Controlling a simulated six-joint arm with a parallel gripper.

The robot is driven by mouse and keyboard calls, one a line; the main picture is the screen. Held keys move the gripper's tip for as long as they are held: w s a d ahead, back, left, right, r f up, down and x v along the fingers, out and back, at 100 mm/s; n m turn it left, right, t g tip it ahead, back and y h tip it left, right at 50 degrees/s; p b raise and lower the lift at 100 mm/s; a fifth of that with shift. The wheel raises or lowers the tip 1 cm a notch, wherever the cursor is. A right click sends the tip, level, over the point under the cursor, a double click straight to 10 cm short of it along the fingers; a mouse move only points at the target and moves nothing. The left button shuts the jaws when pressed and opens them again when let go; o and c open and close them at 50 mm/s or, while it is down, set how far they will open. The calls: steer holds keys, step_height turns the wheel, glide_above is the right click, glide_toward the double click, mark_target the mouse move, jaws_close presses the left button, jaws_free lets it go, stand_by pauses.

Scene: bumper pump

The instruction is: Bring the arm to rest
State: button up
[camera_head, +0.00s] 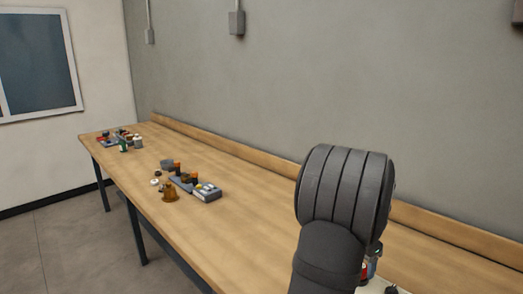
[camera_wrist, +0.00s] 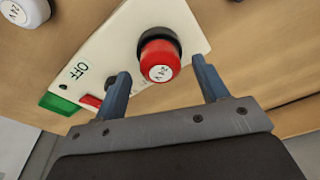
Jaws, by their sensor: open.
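In the wrist view my gripper (camera_wrist: 160,90) is open, with its two blue-grey fingers spread apart. A red round button (camera_wrist: 160,62) with a black collar and a small white label shows between and beyond the fingertips. It sits on a cream panel (camera_wrist: 112,42) marked OFF, with a green piece (camera_wrist: 60,103) and a red piece (camera_wrist: 90,100) along its edge. I cannot tell whether a finger touches the panel. In the head view my dark arm covers most of this spot, and the gripper is hidden behind it.
The long wooden bench (camera_head: 240,218) runs along the grey wall. An orange-brown object (camera_head: 169,193) and a grey tray (camera_head: 207,193) with small parts stand mid-bench. More small items, including a green one (camera_head: 123,145), stand at the far end. A white capped object (camera_wrist: 24,10) is near the panel.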

step_height(320, 180, down, 2)
steer(key=shift+d+f, duration=0.1)
step_height(320, 180, up, 4)
steer(key=shift+w+r, duration=0.1)
steer(key=shift+r, duration=0.15)
steer(key=s+d+r, duration=0.6)
steer(key=s+r, duration=0.1)
steer(key=s, duration=0.4)
steer(key=s+a+f+m, duration=0.4)
steer(key=s+a+f, duration=0.2)
steer(key=s+a, duration=0.35)
steer(key=shift+g, duration=0.4)
steer(key=w+a+f, duration=0.2)
steer(key=w, duration=0.1)
steer(key=w+a+f, duration=0.2)
steer(key=w, duration=0.1)
steer(key=w+a+f, duration=0.2)
steer(key=w, duration=0.1)
steer(key=shift+w+a+f, duration=0.25)
steer(key=shift+a+f, duration=0.1)
steer(key=shift+a, duration=0.05)
steer(key=shift+w+a+f, duration=0.15)
steer(key=shift+w+f, duration=0.05)
steer(key=shift+f, duration=0.5)
